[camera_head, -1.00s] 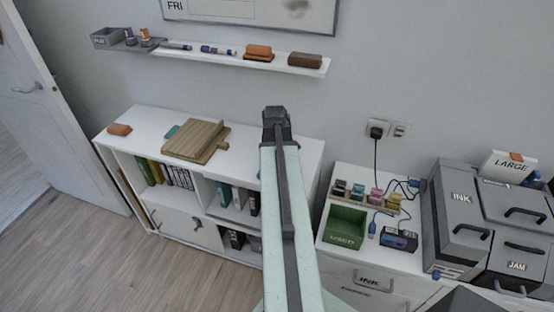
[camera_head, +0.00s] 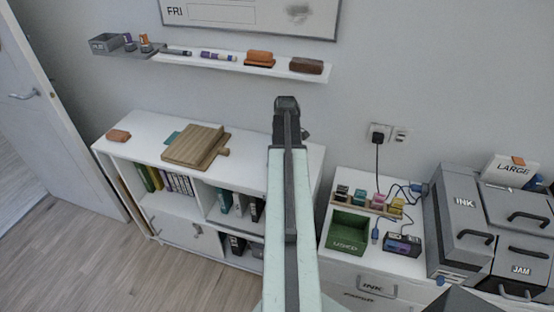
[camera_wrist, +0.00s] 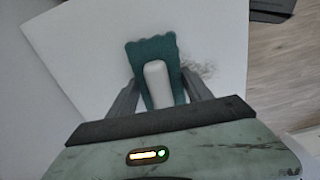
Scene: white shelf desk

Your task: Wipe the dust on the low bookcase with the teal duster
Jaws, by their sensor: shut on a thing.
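The teal duster (camera_wrist: 150,50) with its white handle is in my gripper (camera_wrist: 162,88), which is shut on the handle in the wrist view. The duster's wavy teal head lies over a white surface (camera_wrist: 85,55); whether it touches cannot be told. A patch of dark dust (camera_wrist: 202,68) shows on that surface just right of the duster. In the head view the low white bookcase (camera_head: 250,152) stands against the wall, and the dark end of my arm is over its right part. The arm hides the duster there.
A wall shelf (camera_head: 270,68) hangs above. A green box (camera_head: 348,232) sits on the right cabinet.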

